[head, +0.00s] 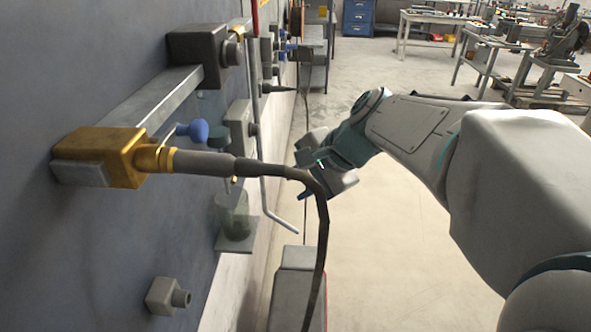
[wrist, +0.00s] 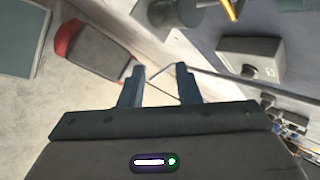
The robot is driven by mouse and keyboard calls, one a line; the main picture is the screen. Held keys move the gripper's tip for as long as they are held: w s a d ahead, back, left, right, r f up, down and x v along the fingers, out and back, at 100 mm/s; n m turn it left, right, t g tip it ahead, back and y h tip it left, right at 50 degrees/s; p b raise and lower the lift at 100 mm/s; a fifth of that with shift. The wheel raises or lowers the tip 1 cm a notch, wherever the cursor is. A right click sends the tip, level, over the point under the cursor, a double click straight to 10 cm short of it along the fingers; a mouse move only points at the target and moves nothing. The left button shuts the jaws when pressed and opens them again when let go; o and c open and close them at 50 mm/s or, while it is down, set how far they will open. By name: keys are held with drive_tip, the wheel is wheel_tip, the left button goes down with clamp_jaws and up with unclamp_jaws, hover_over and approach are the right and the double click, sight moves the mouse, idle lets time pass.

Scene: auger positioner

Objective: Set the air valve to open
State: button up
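A blue rounded handle (head: 196,131) on a thin metal stem sticks out from the wall, behind the brass-coloured block; it may be the air valve, but no label is readable. A greenish translucent bowl unit (head: 234,215) is mounted lower on the wall. My gripper (head: 308,178) is out to the right of the wall fittings, apart from the blue handle. In the wrist view my gripper (wrist: 157,72) shows two blue fingers spread apart with nothing held. A thin bent metal rod (wrist: 212,73) shows beyond the fingers. The blue handle is not identifiable in the wrist view.
A brass block (head: 122,150) with a thick cable (head: 315,225) juts out in front of the wall fittings. The bent rod (head: 279,222) hangs between wall and gripper. A grey box (head: 296,290) stands below. Open floor (head: 395,215) lies to the right.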

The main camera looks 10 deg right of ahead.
drive_tip(key=shift+s+d+f+n+h, duration=0.2)
drive_tip(key=shift+s+f+n, duration=0.15)
drive_tip(key=shift+s+f, duration=0.15)
drive_tip(key=shift+s+d+f+n+h, duration=0.15)
drive_tip(key=shift+s+f+n+h, duration=0.05)
drive_tip(key=shift+s+f+n, duration=0.25)
drive_tip(key=shift+w, duration=0.15)
